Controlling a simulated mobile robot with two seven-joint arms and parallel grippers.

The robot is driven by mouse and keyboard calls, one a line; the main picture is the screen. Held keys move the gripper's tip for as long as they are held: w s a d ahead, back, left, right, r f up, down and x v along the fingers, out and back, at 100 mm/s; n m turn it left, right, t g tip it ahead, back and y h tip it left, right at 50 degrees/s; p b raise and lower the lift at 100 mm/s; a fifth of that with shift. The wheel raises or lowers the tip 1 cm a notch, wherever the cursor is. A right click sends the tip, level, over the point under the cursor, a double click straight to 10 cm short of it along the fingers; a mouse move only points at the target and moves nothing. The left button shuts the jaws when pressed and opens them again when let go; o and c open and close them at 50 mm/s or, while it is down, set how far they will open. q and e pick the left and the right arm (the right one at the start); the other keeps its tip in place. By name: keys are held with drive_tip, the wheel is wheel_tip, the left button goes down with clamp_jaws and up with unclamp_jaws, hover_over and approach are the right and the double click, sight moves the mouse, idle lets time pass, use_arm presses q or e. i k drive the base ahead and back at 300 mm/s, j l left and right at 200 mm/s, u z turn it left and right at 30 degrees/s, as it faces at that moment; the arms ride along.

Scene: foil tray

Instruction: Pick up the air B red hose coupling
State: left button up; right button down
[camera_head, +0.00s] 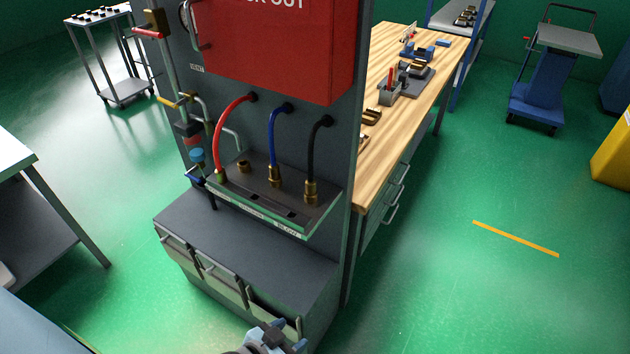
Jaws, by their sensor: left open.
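A red hose (222,130) arches out of the grey panel and down to the shelf (255,202). Its lower end meets a small coupling (221,176) that looks green and brass, at the shelf's left end. A blue hose (272,135) and a black hose (314,148) run down to brass couplings farther right. My left gripper (282,341) is at the bottom edge, below and well apart from the shelf, open and partly cut off. My right gripper is not in view.
A red lockout box (285,50) hangs above the hoses. A pipe with valves (187,130) runs close to the left of the red hose. A grey cabinet (235,240) juts out below the shelf. A wooden workbench (385,125) stands behind, right.

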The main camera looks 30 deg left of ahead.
sight(220, 175)
drive_tip(key=j+u, duration=0.2)
drive_tip(key=u, duration=1.15)
drive_tip(key=k+j, duration=0.05)
